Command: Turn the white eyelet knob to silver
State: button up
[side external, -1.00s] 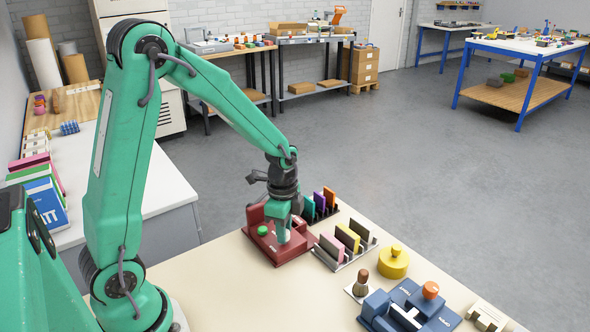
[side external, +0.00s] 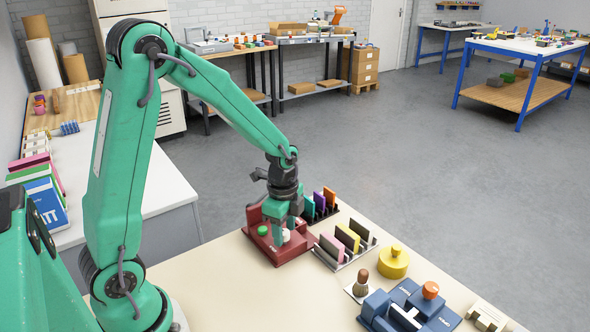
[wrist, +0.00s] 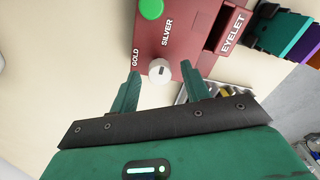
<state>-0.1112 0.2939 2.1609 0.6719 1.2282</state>
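The white eyelet knob (wrist: 159,70) sits on the dark red eyelet machine (wrist: 195,45). Its small dark mark is too unclear for me to tell its setting. The word GOLD is printed left of the knob and SILVER above it in the wrist view. My gripper (wrist: 161,74) is open, with one green finger on each side of the knob and visible gaps between. In the side view, my gripper (side external: 287,238) is low over the red machine (side external: 290,252), and the knob shows partly between the fingers.
A green button (wrist: 151,8) is on the machine beyond the knob. A rack of coloured pieces (side external: 347,242) stands close to the right. A yellow round object (side external: 394,263) and a blue device (side external: 410,308) stand further along the table. The front table area is clear.

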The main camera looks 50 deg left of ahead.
aim_at(284, 232)
jog(key=shift+r, duration=3.9)
jog(key=shift+s, duration=0.1)
jog(key=shift+s+d+r+n, duration=0.1)
jog(key=shift+s+r+n, duration=0.1)
jog(key=shift+r+n, duration=0.15)
jog(key=s+d+r+n+t, duration=0.2)
jog(key=s+r+n, duration=0.3)
jog(key=s+n, duration=0.1)
jog(key=s+d+r+n+t, duration=0.2)
jog(key=s+r+n+t, duration=0.1)
jog(key=s+r+n, duration=0.2)
jog(key=shift+s+n, duration=0.55)
jog(key=shift+s, duration=0.7)
